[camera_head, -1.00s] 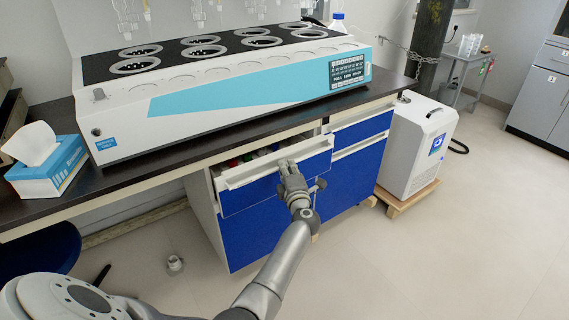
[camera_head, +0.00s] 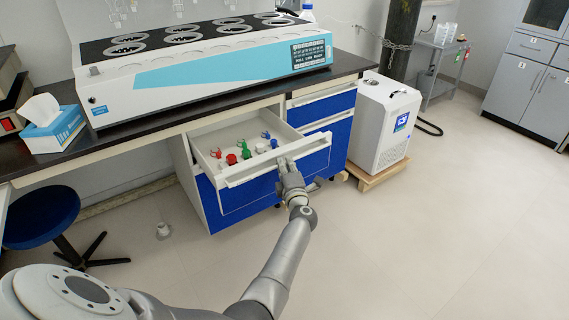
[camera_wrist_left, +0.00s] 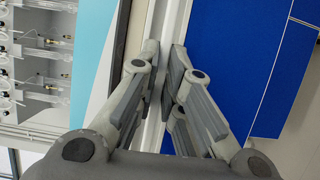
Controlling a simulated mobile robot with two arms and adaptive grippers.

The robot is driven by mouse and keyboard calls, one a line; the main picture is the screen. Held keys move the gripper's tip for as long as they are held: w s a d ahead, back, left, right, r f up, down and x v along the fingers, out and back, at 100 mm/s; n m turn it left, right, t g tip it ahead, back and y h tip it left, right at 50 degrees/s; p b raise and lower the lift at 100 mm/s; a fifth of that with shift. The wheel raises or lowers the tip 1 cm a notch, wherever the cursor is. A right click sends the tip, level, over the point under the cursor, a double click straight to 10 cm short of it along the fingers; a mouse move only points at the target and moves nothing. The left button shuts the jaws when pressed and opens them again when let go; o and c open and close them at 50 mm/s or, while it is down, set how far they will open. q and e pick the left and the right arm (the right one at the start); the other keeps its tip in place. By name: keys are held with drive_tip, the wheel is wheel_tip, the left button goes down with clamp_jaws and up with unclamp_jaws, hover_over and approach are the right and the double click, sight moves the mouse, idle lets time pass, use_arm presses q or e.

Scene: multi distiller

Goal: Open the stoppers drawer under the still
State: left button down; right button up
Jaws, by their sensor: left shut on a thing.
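The stoppers drawer (camera_head: 240,185) under the still stands well out from the cabinet. It has a blue front with a white handle rail along its top. Red, green, blue and white stoppers (camera_head: 246,152) lie inside on its pale floor. My left gripper (camera_head: 287,166) is shut on the handle rail near its middle. In the left wrist view the fingers (camera_wrist_left: 165,62) close on the white rail (camera_wrist_left: 176,30), with the blue front to the right. The still (camera_head: 200,72), white with a turquoise stripe, sits on the bench above. My right gripper is not in view.
Another blue drawer (camera_head: 322,108) to the right is closed. A white chiller (camera_head: 380,125) on a wooden base stands right of the cabinet. A blue stool (camera_head: 42,216) is at left and a tissue box (camera_head: 52,130) is on the bench. The floor at right is clear.

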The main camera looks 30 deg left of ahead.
use_arm(q)
drive_tip(key=shift+s+d, duration=0.15)
drive_tip(key=shift+d, duration=0.15)
drive_tip(key=c, duration=1.6)
unclamp_jaws()
drive_tip(key=shift+o, duration=0.2)
